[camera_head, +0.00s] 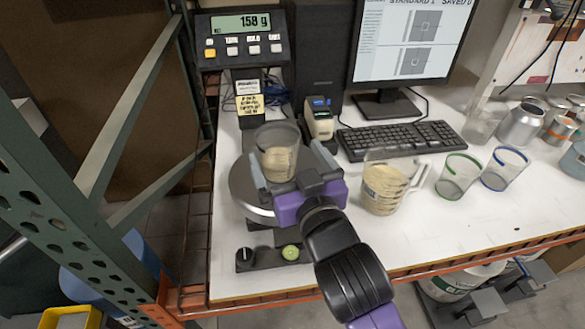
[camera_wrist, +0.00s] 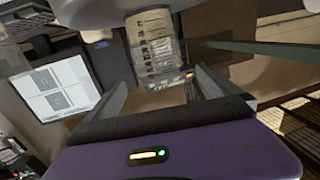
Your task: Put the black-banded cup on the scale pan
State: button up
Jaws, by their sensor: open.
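A clear cup (camera_head: 277,140) with a dark rim and beige contents stands upright on the round grey scale pan (camera_head: 243,195); I take it as the black-banded cup. My gripper (camera_head: 288,163) is open, with one finger on each side of this cup, low over the pan. In the wrist view the cup (camera_wrist: 155,45) shows beyond and between the spread fingers of my gripper (camera_wrist: 160,82). I cannot tell whether either finger touches it. The scale display (camera_head: 241,24) shows digits like 158 g; a decimal point is unclear.
A clear pitcher (camera_head: 384,185) with beige contents stands right of the pan. Green-banded (camera_head: 458,178) and blue-banded (camera_head: 504,170) cups stand farther right. A keyboard (camera_head: 397,137) and monitor (camera_head: 412,40) are behind. A green rack post (camera_head: 60,215) rises at left. The front right bench is clear.

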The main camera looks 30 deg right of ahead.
jog(key=shift+s+a, duration=0.2)
jog(key=shift+s, duration=1.1)
jog(key=s+f+n+g+y, duration=0.1)
jog(key=s+f+n+y, duration=0.1)
jog(key=s+f, duration=1.15)
jog(key=s+g, duration=0.1)
jog(key=s, duration=1.8)
jog(key=shift+d+f, duration=0.3)
jog(key=shift+d, duration=0.15)
